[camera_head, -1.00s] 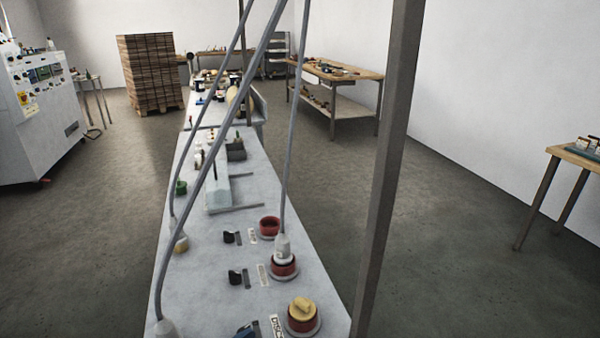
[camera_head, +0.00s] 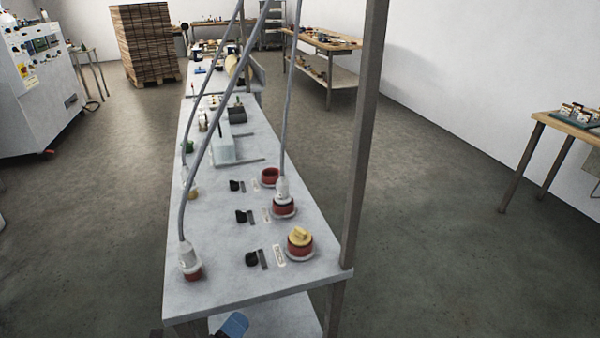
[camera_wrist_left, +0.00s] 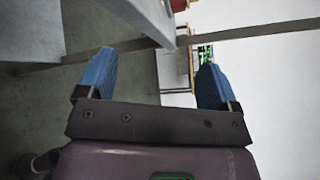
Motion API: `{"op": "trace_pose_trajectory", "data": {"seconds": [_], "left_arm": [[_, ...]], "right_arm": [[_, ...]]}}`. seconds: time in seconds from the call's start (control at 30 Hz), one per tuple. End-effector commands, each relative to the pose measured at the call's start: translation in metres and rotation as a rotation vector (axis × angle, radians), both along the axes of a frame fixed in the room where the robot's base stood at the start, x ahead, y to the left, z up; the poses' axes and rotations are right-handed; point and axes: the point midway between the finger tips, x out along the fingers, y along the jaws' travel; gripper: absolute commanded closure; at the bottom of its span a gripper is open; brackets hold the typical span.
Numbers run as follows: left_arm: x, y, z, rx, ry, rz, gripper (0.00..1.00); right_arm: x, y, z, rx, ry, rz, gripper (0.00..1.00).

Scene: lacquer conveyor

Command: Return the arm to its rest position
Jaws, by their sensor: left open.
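My left gripper shows as a blue fingertip (camera_head: 233,325) at the bottom of the head view, just past the near edge of the long grey table (camera_head: 215,290). In the left wrist view the left gripper (camera_wrist_left: 153,82) has its two blue fingers wide apart with nothing between them. Most of its arm is out of the head view. My right gripper is in neither view.
The table carries a yellow-topped red socket (camera_head: 300,240), a plug (camera_head: 283,190) and another plug (camera_head: 188,260), both with hanging cables. A grey post (camera_head: 362,150) rises at its right side. Open floor (camera_head: 450,270) lies right of it.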

Motion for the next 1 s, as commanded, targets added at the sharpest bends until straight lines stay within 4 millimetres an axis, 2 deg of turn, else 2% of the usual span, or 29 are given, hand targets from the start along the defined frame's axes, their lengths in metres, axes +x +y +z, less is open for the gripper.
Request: {"op": "trace_pose_trajectory", "data": {"seconds": [0.1, 0.3, 0.5, 0.6, 0.77, 1.0], "left_arm": [[-0.012, 0.027, -0.022, -0.316, 0.206, 0.162, 0.14], [-0.043, 0.074, -0.062, -0.873, 0.487, 0.466, 0.14], [-0.087, 0.114, -0.097, -1.4, 0.654, 0.772, 0.14], [-0.105, 0.128, -0.109, -1.593, 0.688, 0.885, 0.14], [-0.121, 0.139, -0.118, -1.76, 0.705, 0.979, 0.14], [-0.124, 0.14, -0.12, -1.786, 0.707, 0.994, 0.14]], "right_arm": [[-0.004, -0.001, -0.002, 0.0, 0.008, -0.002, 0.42], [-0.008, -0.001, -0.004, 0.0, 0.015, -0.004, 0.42], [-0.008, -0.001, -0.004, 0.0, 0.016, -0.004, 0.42], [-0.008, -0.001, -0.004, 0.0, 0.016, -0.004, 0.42], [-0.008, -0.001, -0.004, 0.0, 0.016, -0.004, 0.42], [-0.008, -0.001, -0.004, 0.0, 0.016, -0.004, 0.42]]}}
